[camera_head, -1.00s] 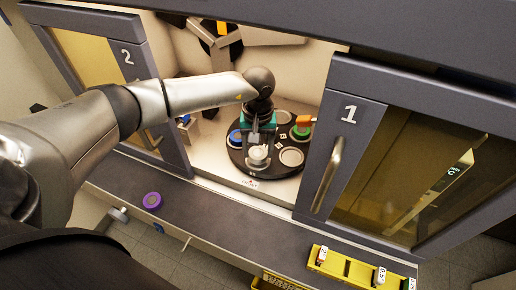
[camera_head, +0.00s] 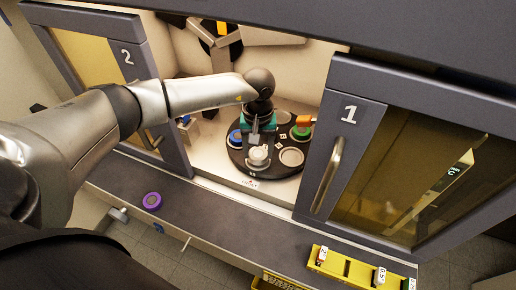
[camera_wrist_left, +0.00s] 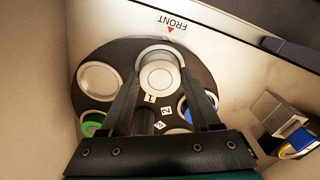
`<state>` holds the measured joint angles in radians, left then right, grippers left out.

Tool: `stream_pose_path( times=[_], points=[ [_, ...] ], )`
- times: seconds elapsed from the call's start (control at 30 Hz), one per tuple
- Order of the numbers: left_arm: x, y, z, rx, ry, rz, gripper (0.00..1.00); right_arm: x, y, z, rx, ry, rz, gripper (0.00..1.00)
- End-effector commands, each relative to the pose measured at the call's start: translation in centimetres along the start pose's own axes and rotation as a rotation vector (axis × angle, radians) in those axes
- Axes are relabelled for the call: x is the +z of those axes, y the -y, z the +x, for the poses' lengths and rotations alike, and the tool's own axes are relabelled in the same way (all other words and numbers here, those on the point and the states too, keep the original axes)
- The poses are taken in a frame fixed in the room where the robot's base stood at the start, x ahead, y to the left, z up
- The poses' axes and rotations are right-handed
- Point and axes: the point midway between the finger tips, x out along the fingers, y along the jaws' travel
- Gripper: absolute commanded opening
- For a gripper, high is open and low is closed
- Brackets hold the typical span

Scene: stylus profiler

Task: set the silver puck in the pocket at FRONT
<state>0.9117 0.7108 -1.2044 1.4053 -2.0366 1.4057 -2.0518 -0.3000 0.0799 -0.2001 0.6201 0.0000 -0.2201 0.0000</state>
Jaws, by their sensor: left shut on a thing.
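The silver puck (camera_head: 258,155) is between the fingers of my left gripper (camera_head: 258,143), which is shut on it. In the left wrist view the puck (camera_wrist_left: 158,79) sits between the two fingertips (camera_wrist_left: 157,84), over the pocket at FRONT (camera_wrist_left: 160,52), whose far rim shows beyond it. I cannot tell whether the puck rests on the pocket floor or hangs just above it. The FRONT mark (camera_wrist_left: 172,25) with its red triangle is on the floor beside this pocket. The dark turntable (camera_head: 265,172) carries the pockets. My right gripper is not in view.
A blue puck (camera_head: 236,137) and a green puck (camera_head: 301,132) sit in other pockets; one pocket (camera_head: 291,156) beside FRONT is empty. Doors 1 (camera_head: 340,150) and 2 (camera_head: 150,90) flank the opening. A purple puck (camera_head: 152,201) and a yellow rack (camera_head: 350,268) are on the ledge.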

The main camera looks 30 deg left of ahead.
Motion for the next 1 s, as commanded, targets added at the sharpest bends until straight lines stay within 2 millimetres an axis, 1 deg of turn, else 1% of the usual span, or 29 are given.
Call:
stream_pose_path(
  times=[1.0],
  points=[
    [-0.02, 0.09, 0.06, 0.001, -0.001, -0.001, 0.0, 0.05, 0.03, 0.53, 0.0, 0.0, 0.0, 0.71]
  ],
)
